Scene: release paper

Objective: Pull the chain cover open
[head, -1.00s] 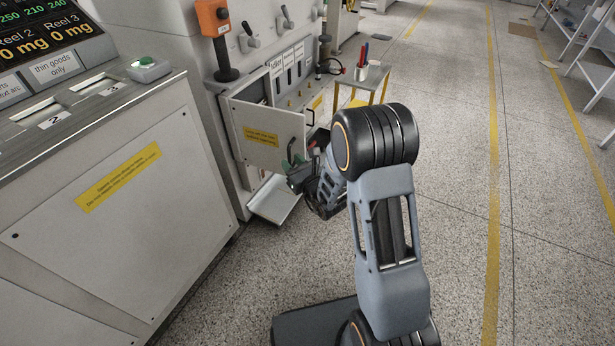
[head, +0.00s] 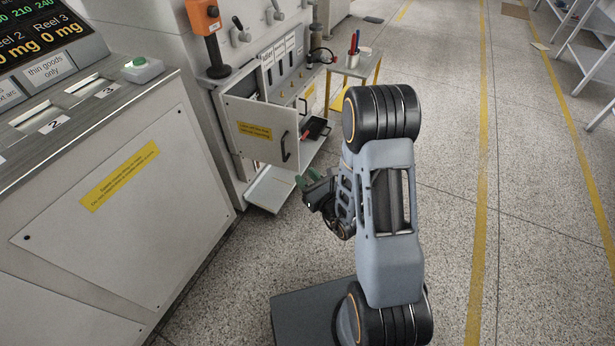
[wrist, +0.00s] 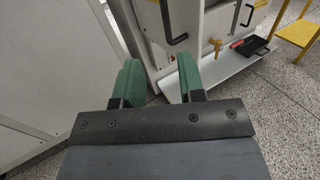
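The chain cover (head: 240,112) is a light grey hinged panel with a yellow label and a black bar handle (head: 285,147) near its free edge. It stands swung out from the machine, with the open compartment behind it. In the wrist view, a black handle (wrist: 172,24) shows on a light panel beyond the fingers. My gripper (head: 303,181) is below and slightly right of the handle, apart from it. Its two green fingers are spread with nothing between them, as the wrist view shows (wrist: 158,75).
A white tray (head: 268,190) juts out low under the cover. A shelf with a red and black item (head: 316,128) lies behind the cover. A small table (head: 358,66) with pens stands at the back. Open speckled floor (head: 460,190) lies to the right.

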